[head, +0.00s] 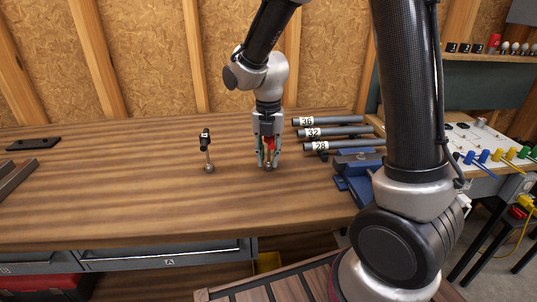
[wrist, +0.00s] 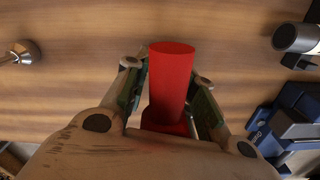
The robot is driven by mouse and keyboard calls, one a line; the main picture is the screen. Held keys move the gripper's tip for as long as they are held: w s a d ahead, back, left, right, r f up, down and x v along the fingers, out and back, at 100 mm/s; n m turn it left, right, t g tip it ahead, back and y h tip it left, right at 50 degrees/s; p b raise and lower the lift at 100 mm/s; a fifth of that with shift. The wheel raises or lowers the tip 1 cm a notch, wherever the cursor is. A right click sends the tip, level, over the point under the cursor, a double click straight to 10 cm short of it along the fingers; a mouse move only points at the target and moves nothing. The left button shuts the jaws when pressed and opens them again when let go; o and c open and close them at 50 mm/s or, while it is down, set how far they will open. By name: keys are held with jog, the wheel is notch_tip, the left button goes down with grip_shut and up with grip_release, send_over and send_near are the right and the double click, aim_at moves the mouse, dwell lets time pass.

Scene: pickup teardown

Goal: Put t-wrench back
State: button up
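My gripper (head: 268,154) is low over the middle of the wooden bench, its fingers pointing down on either side of a red cylindrical piece (head: 269,143). In the wrist view this red piece (wrist: 172,80) fills the gap between the finger pads, which appear to touch it. Its lower end is mostly hidden by the fingers, and I cannot tell if it rests on the bench. I cannot tell whether it is the t-wrench. A black-topped tool (head: 205,141) with a thin shaft and round metal foot stands to its left.
Numbered grey tubes (head: 335,132) lie to the right of my gripper. A blue vise-like fixture (head: 350,180) stands in front of them. A flat black piece (head: 33,144) lies at the far left. The bench left of centre is mostly clear.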

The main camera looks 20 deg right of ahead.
notch_tip(320, 180, up, 12)
jog(key=shift+f, duration=0.25)
jog(key=shift+r, duration=0.4)
jog(key=shift+d+r, duration=0.1)
jog(key=s+d+r+m+t, duration=0.2)
jog(key=s+d+m, duration=0.5)
jog(key=m, duration=0.8)
jog(key=s+d+r+m+t, duration=0.2)
jog(key=s+d+m, duration=0.5)
jog(key=s+m, duration=0.6)
jog(key=shift+d+r+m+t, duration=0.25)
jog(key=shift+d+m+t, duration=0.1)
jog(key=shift+m, duration=1.15)
